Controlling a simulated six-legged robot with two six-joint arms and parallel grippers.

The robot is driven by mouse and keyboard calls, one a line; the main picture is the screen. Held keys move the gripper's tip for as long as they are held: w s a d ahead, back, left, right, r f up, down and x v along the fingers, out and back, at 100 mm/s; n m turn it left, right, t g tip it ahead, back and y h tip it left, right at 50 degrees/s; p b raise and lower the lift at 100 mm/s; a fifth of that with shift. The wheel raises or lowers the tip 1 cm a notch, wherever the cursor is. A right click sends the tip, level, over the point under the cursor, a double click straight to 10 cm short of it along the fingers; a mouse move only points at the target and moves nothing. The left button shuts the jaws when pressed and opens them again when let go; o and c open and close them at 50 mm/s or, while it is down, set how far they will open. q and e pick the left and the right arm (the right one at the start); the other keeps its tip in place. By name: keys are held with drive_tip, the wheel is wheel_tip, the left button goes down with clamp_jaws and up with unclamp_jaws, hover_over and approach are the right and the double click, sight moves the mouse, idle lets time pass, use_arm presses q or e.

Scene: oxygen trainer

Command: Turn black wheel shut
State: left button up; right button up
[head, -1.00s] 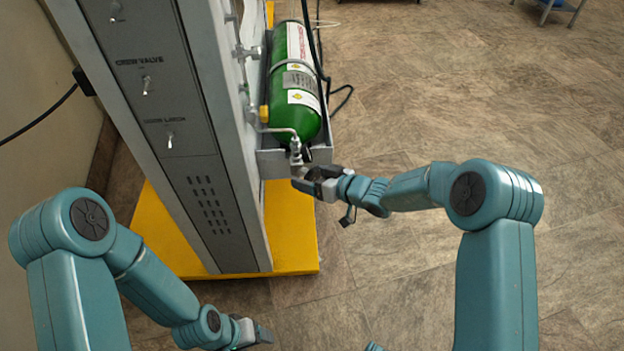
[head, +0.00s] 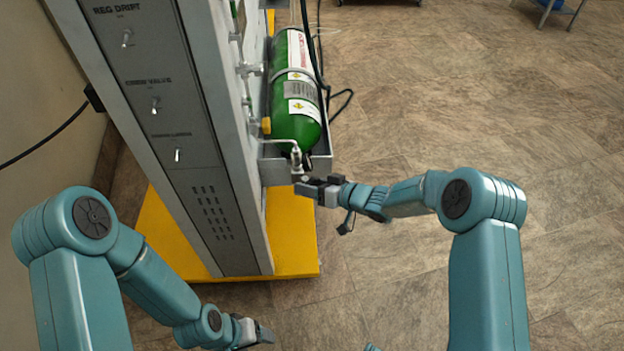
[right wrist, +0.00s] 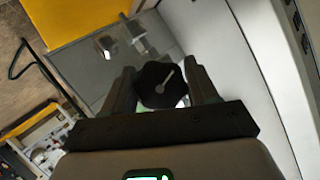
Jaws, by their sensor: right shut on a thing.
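The black wheel (right wrist: 160,86) shows in the right wrist view between the two fingers of my right gripper (right wrist: 163,88). It has a pale pointer line on its face, slanting up to the right. My right gripper (head: 308,186) is shut on the wheel, at the valve end of the green oxygen cylinder (head: 294,125).
The grey trainer panel (head: 160,110) with switches stands left of the cylinder on a yellow base (head: 293,235). A metal tray (head: 275,172) holds the cylinder. Dark hoses (head: 338,100) run beside it.

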drive_tip(key=shift+m+g+y+p, duration=0.3)
drive_tip(key=shift+m+y+p, duration=0.15)
drive_tip(key=shift+m, duration=0.35)
use_arm(q)
drive_tip(key=shift+r, duration=0.75)
use_arm(e)
drive_tip(key=shift+m+y, duration=0.45)
drive_tip(key=shift+m, duration=0.25)
drive_tip(key=o, duration=1)
drive_tip(key=shift+c, duration=0.2)
drive_tip(key=shift+d+r, duration=0.1)
use_arm(q)
wheel_tip(320, 180, up, 3)
drive_tip(key=p, duration=0.3)
drive_tip(key=shift+r, duration=0.2)
use_arm(e)
drive_tip(key=v, duration=1.6)
drive_tip(key=shift+d, duration=0.15)
